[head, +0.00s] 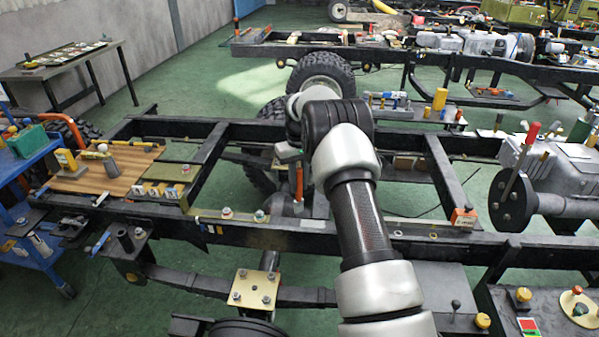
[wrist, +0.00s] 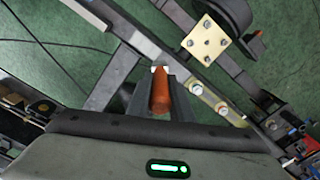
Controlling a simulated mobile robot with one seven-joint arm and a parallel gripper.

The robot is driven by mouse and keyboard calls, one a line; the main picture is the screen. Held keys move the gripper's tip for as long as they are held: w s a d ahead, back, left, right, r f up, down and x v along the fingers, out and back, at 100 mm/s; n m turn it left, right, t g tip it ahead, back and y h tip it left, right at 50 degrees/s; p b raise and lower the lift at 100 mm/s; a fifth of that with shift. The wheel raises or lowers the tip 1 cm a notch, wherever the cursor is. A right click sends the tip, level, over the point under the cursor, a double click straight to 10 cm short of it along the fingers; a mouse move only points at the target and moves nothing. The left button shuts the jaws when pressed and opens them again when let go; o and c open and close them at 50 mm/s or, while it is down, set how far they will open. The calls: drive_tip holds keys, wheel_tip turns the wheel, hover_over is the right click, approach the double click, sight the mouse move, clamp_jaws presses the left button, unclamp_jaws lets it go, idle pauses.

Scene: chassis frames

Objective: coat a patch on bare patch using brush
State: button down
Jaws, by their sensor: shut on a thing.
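My gripper (head: 298,166) is over the gap between the rails of the near black chassis frame. In the wrist view its two dark fingers (wrist: 160,78) are shut on the orange-brown handle of the brush (wrist: 161,95). The handle also shows in the head view (head: 299,184), pointing down; the bristles cannot be made out. A pale strip with two bolts (wrist: 208,103) lies on the near rail, and it shows in the head view (head: 243,215) left of the gripper. I cannot tell for certain which surface is the bare patch.
A wooden board (head: 110,176) with tools and small boxes lies on the frame at left. A blue cart (head: 22,160) stands at far left. A square bolted plate (head: 254,289) sits below the near rail. A gearbox with a red lever (head: 553,180) stands at right.

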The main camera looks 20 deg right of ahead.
drive_tip(key=shift+r+p, duration=0.5)
drive_tip(key=shift+r, duration=0.75)
drive_tip(key=shift+s+a, duration=0.1)
